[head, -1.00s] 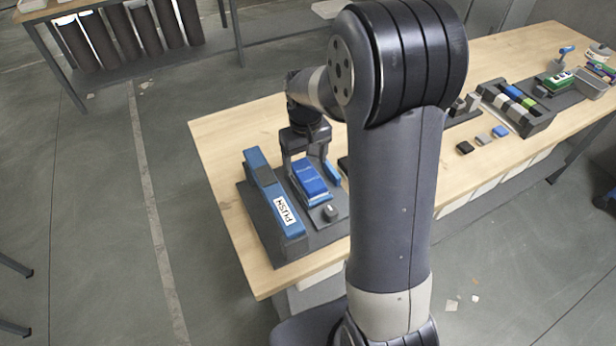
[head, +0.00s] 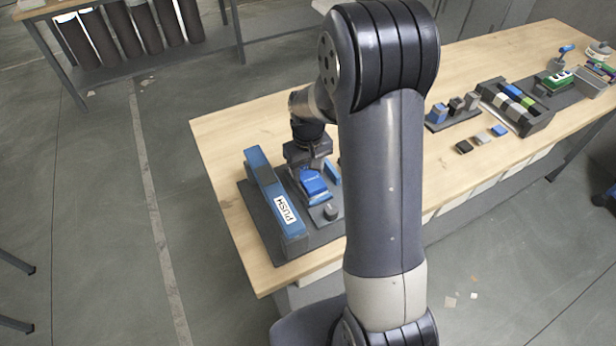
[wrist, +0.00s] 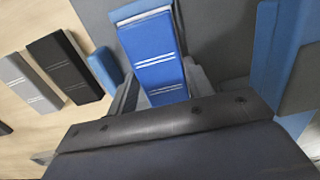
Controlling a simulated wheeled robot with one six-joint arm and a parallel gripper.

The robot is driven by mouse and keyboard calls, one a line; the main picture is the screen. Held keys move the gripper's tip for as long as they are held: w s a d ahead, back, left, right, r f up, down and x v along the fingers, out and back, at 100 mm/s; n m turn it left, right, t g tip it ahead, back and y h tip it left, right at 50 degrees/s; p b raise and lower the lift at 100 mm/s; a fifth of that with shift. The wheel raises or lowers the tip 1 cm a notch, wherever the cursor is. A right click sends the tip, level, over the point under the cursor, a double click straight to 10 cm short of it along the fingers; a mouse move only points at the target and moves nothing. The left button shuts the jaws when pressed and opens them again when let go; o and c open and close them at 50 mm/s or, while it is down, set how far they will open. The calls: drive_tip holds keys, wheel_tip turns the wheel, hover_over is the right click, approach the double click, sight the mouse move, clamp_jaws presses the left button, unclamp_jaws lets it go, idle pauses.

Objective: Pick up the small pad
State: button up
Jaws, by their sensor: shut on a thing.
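A blue pad (head: 313,184) with white lines sits over the grey plate at the left end of the bench. My gripper (head: 308,166) points down at its far part. In the wrist view the blue pad (wrist: 155,55) lies between the two fingers of my gripper (wrist: 163,88), one along each side, and they are shut on it. Whether its underside is clear of the holder below cannot be told. A black pad (wrist: 65,68) and a grey pad (wrist: 28,83) lie on the wood at left in the wrist view.
A blue bar marked PUSH (head: 270,195) stands close beside the pad on the left. A small blue block (head: 332,172) is close on the right. Small black, grey and blue pieces (head: 482,138) lie farther right, before a dark rack (head: 515,108). Bare wood lies between.

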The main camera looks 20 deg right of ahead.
drive_tip(key=c, duration=0.5)
wheel_tip(320, 180, up, 10)
drive_tip(key=shift+f+b, duration=0.1)
drive_tip(key=shift+b, duration=0.5)
drive_tip(key=shift+c, duration=1.2)
wheel_tip(320, 180, up, 7)
drive_tip(key=p, duration=0.6)
hover_over(308, 174)
